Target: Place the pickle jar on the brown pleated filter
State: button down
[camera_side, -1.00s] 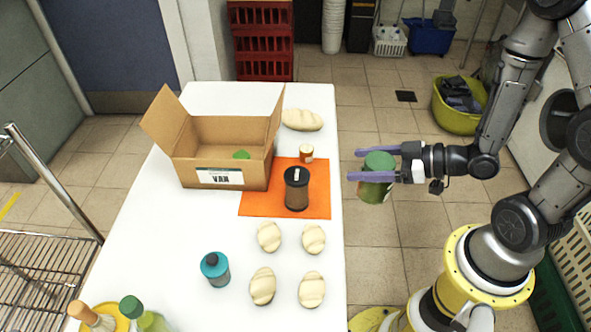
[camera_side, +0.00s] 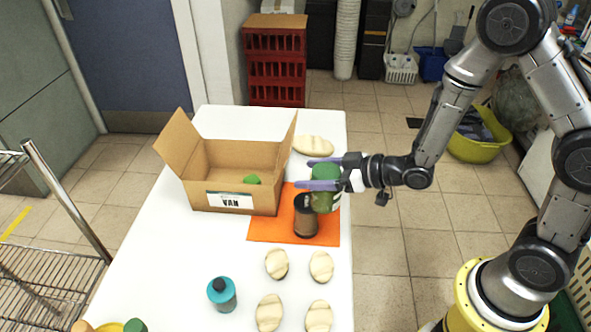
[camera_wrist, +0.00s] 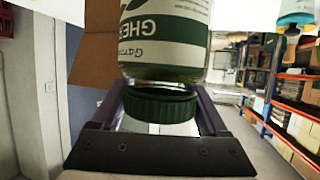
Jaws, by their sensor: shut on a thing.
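The pickle jar (camera_side: 325,187) is green with a pale label. It is in my gripper (camera_side: 316,174), whose purple fingers are shut around its upper part. The jar hangs upright over the right side of the orange mat, close to the right of the brown pleated filter. In the wrist view, the jar (camera_wrist: 165,40) appears upside down, its green lid (camera_wrist: 160,104) between the fingers. The brown pleated filter (camera_side: 306,222) stands upright on the mat with a dark top. Its upper right edge is near the jar; whether they touch is unclear.
The orange mat (camera_side: 265,229) lies under the filter. An open cardboard box (camera_side: 190,197) with a green item inside stands left. A loaf (camera_side: 313,146) lies behind. Several rolls (camera_side: 276,263) and a teal bottle (camera_side: 222,295) are in front.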

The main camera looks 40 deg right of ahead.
jog(key=w, duration=0.1)
jog(key=w+a, duration=0.2)
jog(key=shift+w+r, duration=0.1)
jog(key=shift+w, duration=0.25)
jog(key=shift+w+f, duration=0.1)
jog(key=shift+f, duration=0.2)
jog(key=shift+f, duration=0.1)
grip_release()
jog(key=shift+f, duration=0.15)
